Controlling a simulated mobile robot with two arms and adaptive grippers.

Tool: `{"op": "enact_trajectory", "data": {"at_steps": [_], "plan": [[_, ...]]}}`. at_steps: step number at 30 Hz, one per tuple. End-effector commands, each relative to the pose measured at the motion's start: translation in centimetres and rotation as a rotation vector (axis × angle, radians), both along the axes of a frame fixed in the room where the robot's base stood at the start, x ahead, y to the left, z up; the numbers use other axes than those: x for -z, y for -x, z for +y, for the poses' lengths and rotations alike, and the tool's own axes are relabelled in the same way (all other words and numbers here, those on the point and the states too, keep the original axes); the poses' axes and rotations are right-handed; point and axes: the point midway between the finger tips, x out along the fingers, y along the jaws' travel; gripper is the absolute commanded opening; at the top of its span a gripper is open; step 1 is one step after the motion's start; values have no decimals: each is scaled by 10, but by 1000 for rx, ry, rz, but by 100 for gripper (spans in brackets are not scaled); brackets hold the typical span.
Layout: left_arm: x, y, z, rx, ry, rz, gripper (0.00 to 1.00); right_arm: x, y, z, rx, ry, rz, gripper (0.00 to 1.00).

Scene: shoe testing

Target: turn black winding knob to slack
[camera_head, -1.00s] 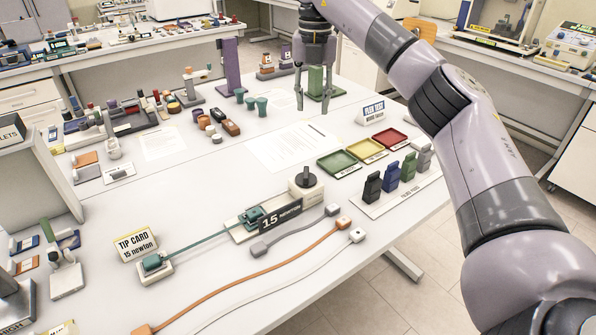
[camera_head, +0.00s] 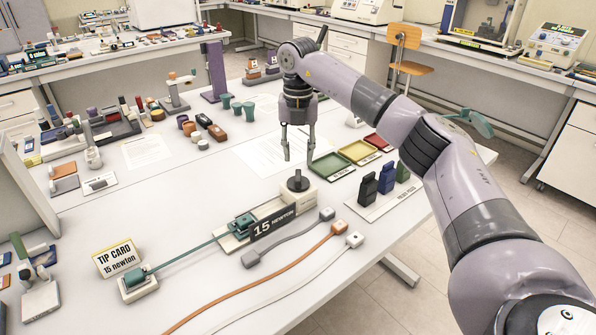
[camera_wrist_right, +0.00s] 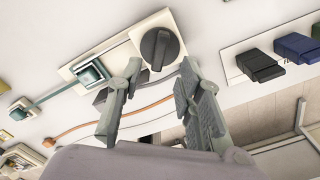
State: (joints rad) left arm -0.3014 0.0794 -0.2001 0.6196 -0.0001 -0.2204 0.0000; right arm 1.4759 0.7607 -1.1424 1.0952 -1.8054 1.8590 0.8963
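The black winding knob (camera_head: 298,182) stands upright on a cream block at the right end of the 15 newton device (camera_head: 273,224). A teal strap (camera_head: 185,251) runs from the device to a small block beside the tip card (camera_head: 117,259). My right gripper (camera_head: 299,158) points down above and just behind the knob, open and empty. In the right wrist view the knob (camera_wrist_right: 159,48) lies beyond the gap between the open fingers (camera_wrist_right: 157,80), apart from them. My left gripper is not in view.
Grey, orange and white cables (camera_head: 283,271) lie in front of the device. Green, yellow and red trays (camera_head: 357,152) and several dark blocks (camera_head: 386,178) stand to the right of the knob. A paper sheet lies behind it.

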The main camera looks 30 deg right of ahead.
Motion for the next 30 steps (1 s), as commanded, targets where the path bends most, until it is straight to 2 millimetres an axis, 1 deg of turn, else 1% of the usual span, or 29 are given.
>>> {"op": "enact_trajectory", "data": {"at_steps": [1,6,9,12,16,23,30], "plan": [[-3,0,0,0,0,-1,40,11,1,0,0,1,4,33],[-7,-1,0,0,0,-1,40,41,1,0,0,0,3,33],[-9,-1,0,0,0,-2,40,54,0,0,0,0,1,33],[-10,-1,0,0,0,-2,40,61,0,0,0,1,-1,33],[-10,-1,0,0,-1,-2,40,66,0,0,0,1,-1,33],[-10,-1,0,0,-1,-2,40,66,0,0,0,1,-1,33],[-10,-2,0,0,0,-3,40,65,0,0,0,0,-1,17]]}}
